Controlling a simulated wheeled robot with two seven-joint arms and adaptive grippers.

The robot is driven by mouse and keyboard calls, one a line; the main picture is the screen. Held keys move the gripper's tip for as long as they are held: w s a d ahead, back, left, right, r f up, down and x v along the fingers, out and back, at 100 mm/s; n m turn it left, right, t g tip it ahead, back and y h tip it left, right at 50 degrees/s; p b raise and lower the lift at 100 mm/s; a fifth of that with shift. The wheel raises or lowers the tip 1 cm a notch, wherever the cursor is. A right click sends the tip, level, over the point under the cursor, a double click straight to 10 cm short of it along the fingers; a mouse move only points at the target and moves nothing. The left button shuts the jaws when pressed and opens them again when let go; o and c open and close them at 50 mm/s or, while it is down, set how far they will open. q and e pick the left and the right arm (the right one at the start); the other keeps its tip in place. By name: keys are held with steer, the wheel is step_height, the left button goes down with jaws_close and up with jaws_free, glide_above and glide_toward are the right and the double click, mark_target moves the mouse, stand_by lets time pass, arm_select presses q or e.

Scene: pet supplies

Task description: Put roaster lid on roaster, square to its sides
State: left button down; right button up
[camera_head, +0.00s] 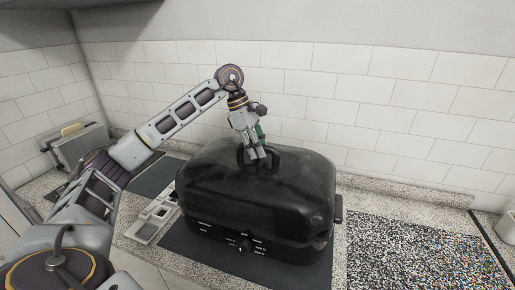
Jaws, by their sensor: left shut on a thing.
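The black roaster lid (285,190) is domed and sits over the black roaster base (260,248) on the counter. Its edges look roughly in line with the base along the front; the back edge is hidden. I cannot tell whether it rests fully on the rim. My left gripper (256,155) comes down from above and is shut on the lid's top handle (268,154). The base's front shows a dial and white markings. My right gripper is not in view.
The roaster stands on a dark mat (185,243). A speckled mat (415,258) covers the counter at right. A grey tray with compartments (152,222) lies left of the roaster. A toaster-like metal box (82,145) stands at far left. A tiled wall (330,90) closes the back.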

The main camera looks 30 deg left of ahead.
arm_select(q)
steer(key=shift+r, duration=0.15)
steer(key=c, duration=1.2)
jaws_free()
steer(key=shift+f, duration=0.2)
steer(key=shift+r, duration=0.1)
steer(key=shift+v, duration=6.05)
steer(key=shift+s, duration=0.15)
